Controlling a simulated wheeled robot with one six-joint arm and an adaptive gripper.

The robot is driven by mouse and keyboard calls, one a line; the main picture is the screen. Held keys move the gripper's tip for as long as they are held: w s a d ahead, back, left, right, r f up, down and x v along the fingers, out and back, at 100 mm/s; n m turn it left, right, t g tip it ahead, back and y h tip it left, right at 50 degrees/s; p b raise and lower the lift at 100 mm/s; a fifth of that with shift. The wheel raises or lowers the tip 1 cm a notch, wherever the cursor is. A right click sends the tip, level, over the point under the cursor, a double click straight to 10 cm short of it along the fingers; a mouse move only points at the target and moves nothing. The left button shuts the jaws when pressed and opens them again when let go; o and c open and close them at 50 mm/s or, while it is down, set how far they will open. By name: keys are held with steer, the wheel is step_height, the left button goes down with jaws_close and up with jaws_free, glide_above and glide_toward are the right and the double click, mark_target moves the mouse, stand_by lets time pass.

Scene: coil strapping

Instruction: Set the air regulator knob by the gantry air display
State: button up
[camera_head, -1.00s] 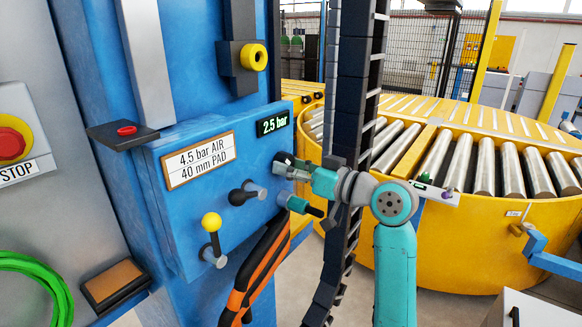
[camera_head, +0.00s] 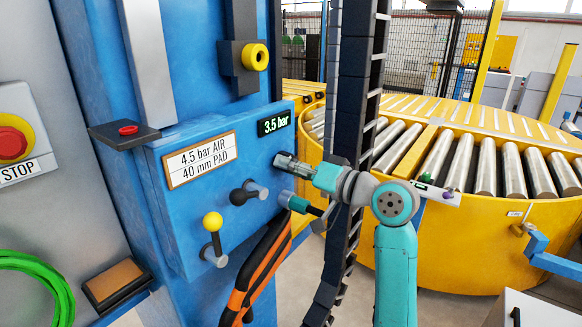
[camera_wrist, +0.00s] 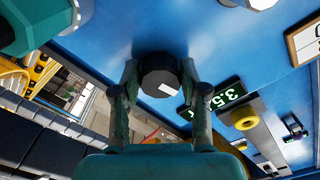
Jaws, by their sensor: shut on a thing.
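The air display (camera_head: 273,123) on the blue gantry box reads 3.5 bar; it also shows tilted in the wrist view (camera_wrist: 229,95). The label (camera_head: 200,160) beside it reads "4.5 bar AIR 40 mm PAD". The regulator knob (camera_wrist: 158,77) is dark and round, with a white mark on its face, in the wrist view. My gripper (camera_wrist: 160,90) is shut on the knob, one finger on each side. In the head view my gripper (camera_head: 290,164) reaches the box just below the display and largely hides the knob.
A black-knobbed lever (camera_head: 240,196) and a yellow-knobbed lever (camera_head: 212,222) stick out left of my gripper. A teal-and-black fitting (camera_head: 297,203) sits just below it. A dark cable chain (camera_head: 347,100) hangs close by my arm. An orange-black hose (camera_head: 262,262) hangs below.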

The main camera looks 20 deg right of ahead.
stand_by(0.3)
steer(key=o, duration=1.1)
steer(key=shift+o, duration=0.2)
steer(key=v, duration=1.2)
